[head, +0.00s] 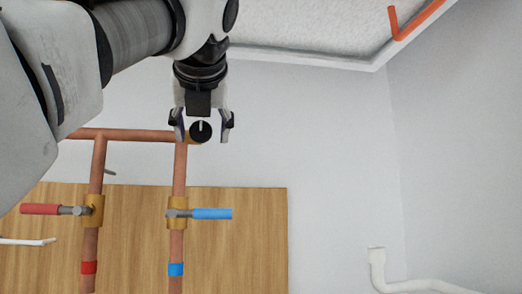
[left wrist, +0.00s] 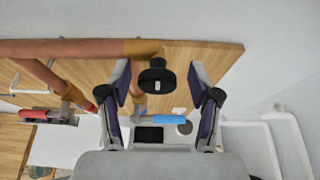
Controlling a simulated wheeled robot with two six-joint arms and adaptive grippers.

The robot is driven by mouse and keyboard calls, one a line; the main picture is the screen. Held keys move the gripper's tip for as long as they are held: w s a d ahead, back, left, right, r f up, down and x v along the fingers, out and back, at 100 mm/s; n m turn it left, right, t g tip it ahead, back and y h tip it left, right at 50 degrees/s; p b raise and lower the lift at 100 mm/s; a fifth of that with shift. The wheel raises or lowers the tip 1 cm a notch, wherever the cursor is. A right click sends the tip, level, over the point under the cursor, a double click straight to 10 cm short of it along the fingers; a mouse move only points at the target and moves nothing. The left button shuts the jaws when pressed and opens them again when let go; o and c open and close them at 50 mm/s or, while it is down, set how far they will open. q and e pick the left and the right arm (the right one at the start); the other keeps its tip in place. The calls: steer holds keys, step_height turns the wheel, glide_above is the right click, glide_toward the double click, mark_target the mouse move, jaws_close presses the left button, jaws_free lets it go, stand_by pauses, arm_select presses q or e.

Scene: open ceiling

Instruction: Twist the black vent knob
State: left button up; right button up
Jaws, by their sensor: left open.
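The black vent knob (head: 201,132) is round with a white mark, and it sits at the right end of the horizontal copper pipe. In the left wrist view the knob (left wrist: 156,77) faces the camera between the finger pads. My left gripper (head: 201,124) reaches down from above with its fingers apart, one on each side of the knob. In the left wrist view the open left gripper (left wrist: 160,85) shows gaps between both pads and the knob. My right gripper is in neither view.
Copper pipes run down a wooden board (head: 262,240). A red-handled valve (head: 42,209) and a blue-handled valve (head: 212,213) sit below the knob. A white pipe (head: 420,286) is at lower right. The wall right of the knob is clear.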

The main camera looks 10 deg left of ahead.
arm_select(q)
steer(key=shift+s+r, duration=0.25)
steer(key=shift+s, duration=0.4)
steer(key=shift+c, duration=0.6)
steer(key=shift+s+d, duration=0.1)
steer(key=shift+d, duration=0.05)
steer(key=c, duration=1)
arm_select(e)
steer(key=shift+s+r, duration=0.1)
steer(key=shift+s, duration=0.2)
